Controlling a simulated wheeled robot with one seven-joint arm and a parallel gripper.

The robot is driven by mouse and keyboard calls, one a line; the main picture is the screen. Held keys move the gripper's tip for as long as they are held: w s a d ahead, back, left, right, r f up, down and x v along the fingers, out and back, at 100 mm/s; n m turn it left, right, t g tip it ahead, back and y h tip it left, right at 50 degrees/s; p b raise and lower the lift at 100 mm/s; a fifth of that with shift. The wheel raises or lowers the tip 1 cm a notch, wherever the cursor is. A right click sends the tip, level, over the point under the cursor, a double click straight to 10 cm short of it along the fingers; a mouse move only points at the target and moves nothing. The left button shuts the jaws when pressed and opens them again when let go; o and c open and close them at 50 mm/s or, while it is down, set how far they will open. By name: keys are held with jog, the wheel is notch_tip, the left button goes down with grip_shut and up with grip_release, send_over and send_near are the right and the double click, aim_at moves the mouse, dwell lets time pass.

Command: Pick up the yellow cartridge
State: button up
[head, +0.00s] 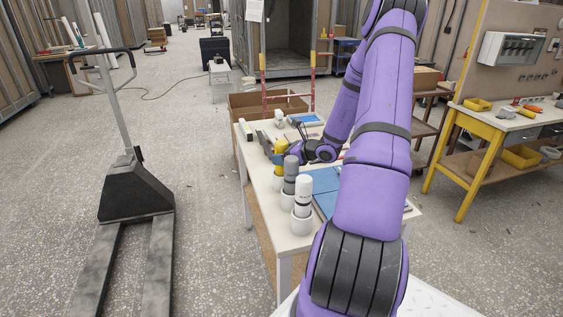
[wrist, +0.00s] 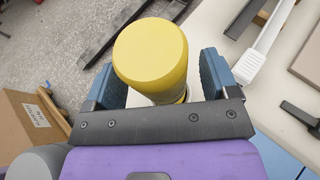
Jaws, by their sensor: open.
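The yellow cartridge (wrist: 151,55) stands between the two spread fingers of my gripper (wrist: 158,82) in the wrist view, with its round end facing the camera. In the head view the yellow cartridge (head: 281,147) is at the far end of a row on the white table, with my gripper (head: 284,157) beside it. The gripper is open, with a finger on either side of the cartridge. I cannot tell whether either finger touches it. The cartridge's lower part is mostly hidden by the gripper.
A grey cartridge (head: 290,175) and a white cartridge (head: 303,194) stand in white holders nearer on the table (head: 262,200). Blue sheets (head: 325,181) lie to their right. A cardboard box (head: 250,106) is behind the table. A pallet jack (head: 136,190) stands at left.

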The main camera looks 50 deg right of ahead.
jog(key=shift+w+f, duration=0.15)
jog(key=shift+w, duration=0.2)
jog(key=c, duration=1.2)
jog(key=shift+r, duration=0.2)
